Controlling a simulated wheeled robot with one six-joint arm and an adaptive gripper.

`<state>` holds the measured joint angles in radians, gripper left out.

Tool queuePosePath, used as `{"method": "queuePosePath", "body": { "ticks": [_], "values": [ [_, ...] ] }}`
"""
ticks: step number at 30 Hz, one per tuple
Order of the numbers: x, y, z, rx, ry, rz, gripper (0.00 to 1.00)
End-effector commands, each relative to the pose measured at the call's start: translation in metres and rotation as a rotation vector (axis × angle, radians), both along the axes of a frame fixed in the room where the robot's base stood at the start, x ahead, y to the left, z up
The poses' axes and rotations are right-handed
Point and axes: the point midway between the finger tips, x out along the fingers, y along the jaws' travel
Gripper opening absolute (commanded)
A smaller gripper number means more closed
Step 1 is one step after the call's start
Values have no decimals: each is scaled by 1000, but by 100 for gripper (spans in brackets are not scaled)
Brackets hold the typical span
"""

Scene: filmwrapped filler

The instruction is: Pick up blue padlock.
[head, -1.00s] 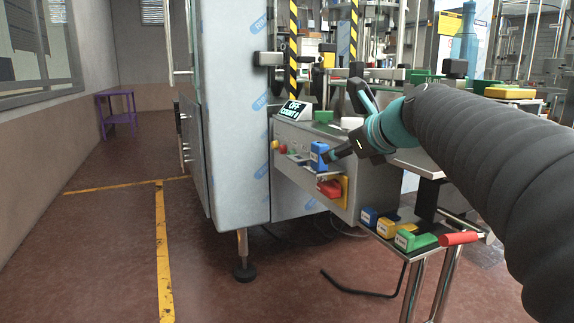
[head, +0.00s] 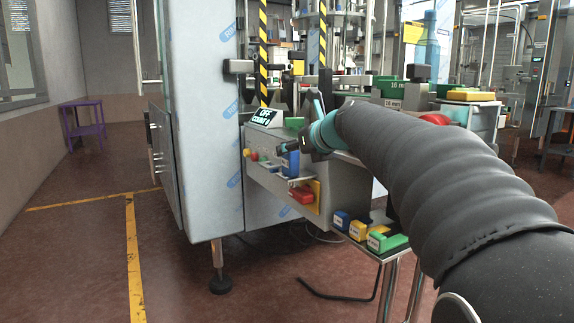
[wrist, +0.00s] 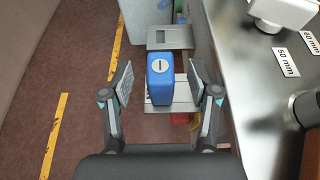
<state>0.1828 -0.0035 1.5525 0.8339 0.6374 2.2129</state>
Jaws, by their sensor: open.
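A blue padlock (head: 290,164) is at the front of the machine's grey control box in the head view. In the wrist view the blue block (wrist: 160,84), with a round slotted face on top, stands between my fingers. My gripper (wrist: 161,84) is open, with one finger on each side of the block and gaps visible on both sides. In the head view my gripper (head: 308,142) is just above and beside the padlock and partly covers it. A second blue padlock (head: 341,220) lies on a small stand below, beside a yellow and a green one.
A red handle on a yellow plate (head: 314,195) is just below the padlock on the box. A metal plate (wrist: 169,38) lies beyond the block in the wrist view. A steel worktop (wrist: 255,85) runs close along the right. The floor at left is open.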

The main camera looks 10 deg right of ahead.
Motion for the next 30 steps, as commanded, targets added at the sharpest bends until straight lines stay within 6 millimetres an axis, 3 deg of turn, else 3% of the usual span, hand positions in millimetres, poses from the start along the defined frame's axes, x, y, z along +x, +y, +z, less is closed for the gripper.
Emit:
{"method": "queuePosePath", "body": {
  "ticks": [12, 19, 26, 30],
  "values": [
    [42, 14, -19, -1, -1, 0, 60],
    [43, 14, -19, -1, -2, -1, 60],
    [43, 14, -19, 0, -2, 0, 3],
    [43, 14, -18, 0, -2, 0, 0]
  ]
}}
